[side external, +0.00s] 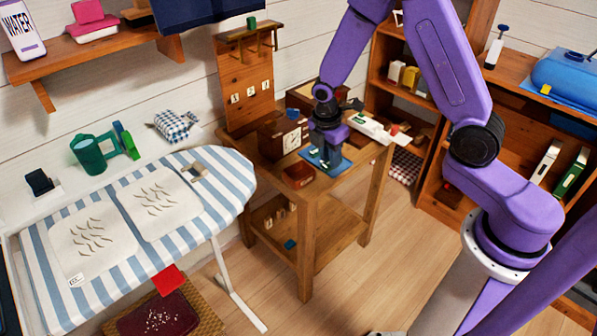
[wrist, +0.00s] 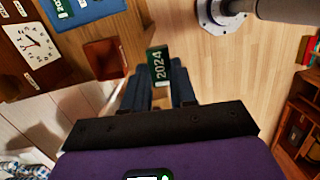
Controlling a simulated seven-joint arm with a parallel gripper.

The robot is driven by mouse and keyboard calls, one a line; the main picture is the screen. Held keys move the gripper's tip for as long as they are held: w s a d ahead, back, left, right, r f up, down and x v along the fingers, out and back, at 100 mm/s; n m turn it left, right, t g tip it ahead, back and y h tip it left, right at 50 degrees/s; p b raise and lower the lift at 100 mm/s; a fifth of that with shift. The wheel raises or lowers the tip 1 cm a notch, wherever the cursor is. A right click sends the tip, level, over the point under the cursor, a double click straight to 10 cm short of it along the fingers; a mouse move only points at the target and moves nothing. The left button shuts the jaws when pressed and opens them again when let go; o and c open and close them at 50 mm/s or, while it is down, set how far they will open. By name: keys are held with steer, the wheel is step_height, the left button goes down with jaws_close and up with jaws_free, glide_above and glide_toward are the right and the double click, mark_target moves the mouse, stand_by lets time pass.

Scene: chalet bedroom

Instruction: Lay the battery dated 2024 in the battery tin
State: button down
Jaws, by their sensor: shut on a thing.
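My gripper (wrist: 160,90) is shut on a dark green battery (wrist: 158,66) marked 2024, which stands out beyond the fingertips in the wrist view. In the side view my gripper (side external: 326,150) is over the small wooden table, above the blue mat; the held battery is hard to make out there. A small open reddish-brown box (wrist: 106,58), perhaps the battery tin, is left of the held battery in the wrist view. It sits at the table's front edge in the side view (side external: 298,176) and looks empty. Another green battery (wrist: 62,9) lies on the blue mat (wrist: 95,10).
A wooden box with a clock face (side external: 290,139) stands left of my gripper. A white tray-like thing (side external: 375,127) lies to the right. A pegboard with tags (side external: 248,95) rises behind. The striped ironing board (side external: 220,180) is at the left; open floor (side external: 385,235) lies in front.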

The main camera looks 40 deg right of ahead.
steer(key=w+f, duration=0.4)
steer(key=w, duration=0.3)
glide_above(300, 178)
steer(key=f, duration=0.4)
steer(key=shift+s+a, duration=0.25)
steer(key=shift+a, duration=0.05)
steer(key=shift+w+f, duration=0.3)
steer(key=shift+f, duration=1.7)
steer(key=shift+f, duration=0.1)
steer(key=c, duration=1.2)
jaws_free()
